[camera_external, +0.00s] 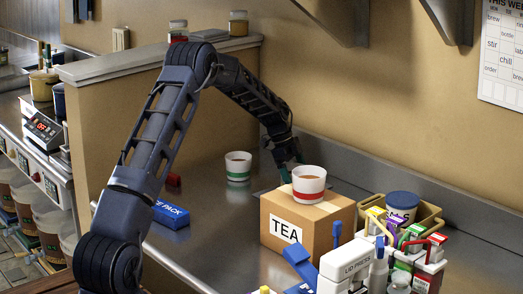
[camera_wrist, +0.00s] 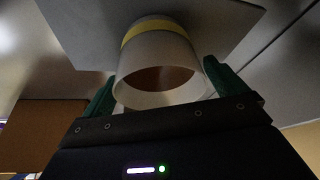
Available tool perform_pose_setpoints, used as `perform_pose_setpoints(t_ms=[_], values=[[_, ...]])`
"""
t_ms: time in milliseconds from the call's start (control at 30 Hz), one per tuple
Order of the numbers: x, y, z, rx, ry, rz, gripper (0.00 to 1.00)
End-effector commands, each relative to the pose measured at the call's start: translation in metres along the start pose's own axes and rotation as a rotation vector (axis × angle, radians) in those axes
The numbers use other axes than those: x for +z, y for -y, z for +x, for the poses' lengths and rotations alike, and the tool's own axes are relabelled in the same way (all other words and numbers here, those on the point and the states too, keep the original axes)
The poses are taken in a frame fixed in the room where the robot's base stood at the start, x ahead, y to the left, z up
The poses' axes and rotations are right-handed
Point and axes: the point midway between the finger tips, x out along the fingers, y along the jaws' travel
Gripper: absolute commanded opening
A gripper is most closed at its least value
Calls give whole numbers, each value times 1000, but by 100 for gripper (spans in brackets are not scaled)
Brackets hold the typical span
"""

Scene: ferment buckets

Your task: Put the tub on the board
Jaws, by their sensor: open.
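A white tub with a yellow band (camera_wrist: 160,50) shows in the wrist view, its open mouth toward the camera and brown inside. My gripper (camera_wrist: 158,72) is open, with one green finger on each side of this tub. Behind the tub is a flat grey board (camera_wrist: 85,40); the tub's base lies over it in the picture, and I cannot tell for sure whether it rests on it. In the external view my gripper (camera_external: 287,172) is low behind the cardboard box, which hides this tub and most of the board (camera_external: 262,191).
A cardboard TEA box (camera_external: 325,222) stands before my gripper with a red-banded tub (camera_external: 308,186) on top. A green-banded tub (camera_external: 238,168) stands to the left on the steel counter. A blue ice pack (camera_external: 170,214) lies further left. A filled caddy (camera_external: 428,215) stands right.

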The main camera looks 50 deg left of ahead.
Motion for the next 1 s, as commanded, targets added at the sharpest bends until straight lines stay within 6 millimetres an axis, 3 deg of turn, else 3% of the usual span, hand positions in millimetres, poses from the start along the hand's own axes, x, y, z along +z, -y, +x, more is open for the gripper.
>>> perform_pose_setpoints(t_ms=[500, 867, 1000], values=[[0, 0, -93, -3, 1, 0, 97], [0, 0, -112, -1, 1, 0, 97], [-8, -6, -119, -4, 8, -9, 97]])
